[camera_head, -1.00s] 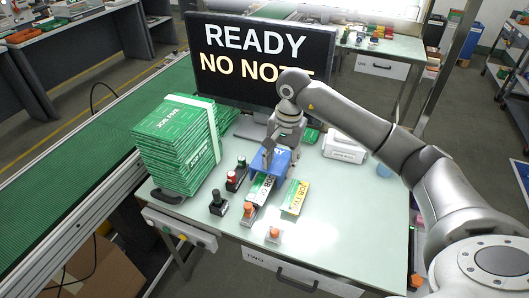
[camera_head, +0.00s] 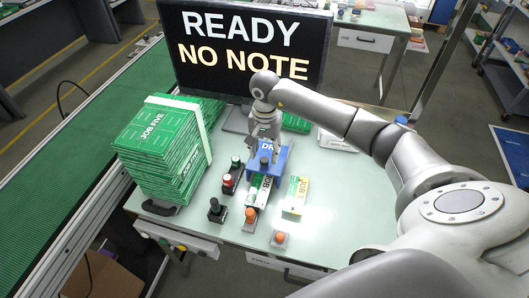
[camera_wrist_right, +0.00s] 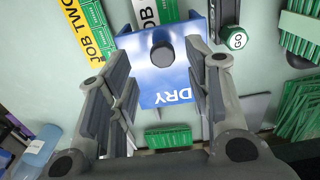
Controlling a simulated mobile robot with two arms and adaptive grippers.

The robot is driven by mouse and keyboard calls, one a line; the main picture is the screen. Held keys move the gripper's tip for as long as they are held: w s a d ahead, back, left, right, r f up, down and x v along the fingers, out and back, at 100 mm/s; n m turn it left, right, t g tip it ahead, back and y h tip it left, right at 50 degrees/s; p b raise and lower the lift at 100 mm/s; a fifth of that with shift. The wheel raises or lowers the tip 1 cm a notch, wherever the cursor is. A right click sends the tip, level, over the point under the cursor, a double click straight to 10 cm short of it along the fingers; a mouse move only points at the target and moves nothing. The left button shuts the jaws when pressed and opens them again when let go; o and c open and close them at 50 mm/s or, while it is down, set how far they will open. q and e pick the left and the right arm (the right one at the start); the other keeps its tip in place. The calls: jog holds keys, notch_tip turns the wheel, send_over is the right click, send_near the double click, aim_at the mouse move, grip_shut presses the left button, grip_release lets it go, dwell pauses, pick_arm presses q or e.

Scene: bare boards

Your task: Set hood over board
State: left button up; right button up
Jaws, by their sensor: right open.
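The blue hood (camera_head: 280,163), marked DRY, stands on the table over the far part of a board (camera_head: 254,194) with a JOB label. The board's near part shows in front of it. The hood's black knob (camera_wrist_right: 162,54) shows on its top in the right wrist view. My right gripper (camera_head: 264,138) is open and empty, above and behind the knob, with its fingers apart on either side of the hood in the wrist view. A second board, JOB TWO (camera_wrist_right: 83,38), lies beside it, to the right in the head view (camera_head: 296,196). My left gripper is not in view.
A stack of green boards (camera_head: 165,145) stands at the table's left. Several buttons (camera_head: 216,208) stand left of and in front of the boards. A screen (camera_head: 245,55) reading READY, NO NOTE stands behind. The table's right part is clear under my arm.

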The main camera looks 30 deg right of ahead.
aim_at(264, 159)
jog(key=f, duration=0.2)
jog(key=shift+w+f+p, duration=0.2)
jog(key=shift+f+p, duration=0.1)
jog(key=shift+f, duration=0.05)
jog(key=shift+s+f, duration=0.1)
jog(key=shift+f, duration=0.45)
jog(key=c, duration=0.5)
jog(key=shift+c, duration=0.9)
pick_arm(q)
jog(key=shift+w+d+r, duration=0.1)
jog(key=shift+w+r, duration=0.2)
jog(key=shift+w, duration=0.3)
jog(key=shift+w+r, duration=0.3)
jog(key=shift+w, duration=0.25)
pick_arm(e)
grip_shut()
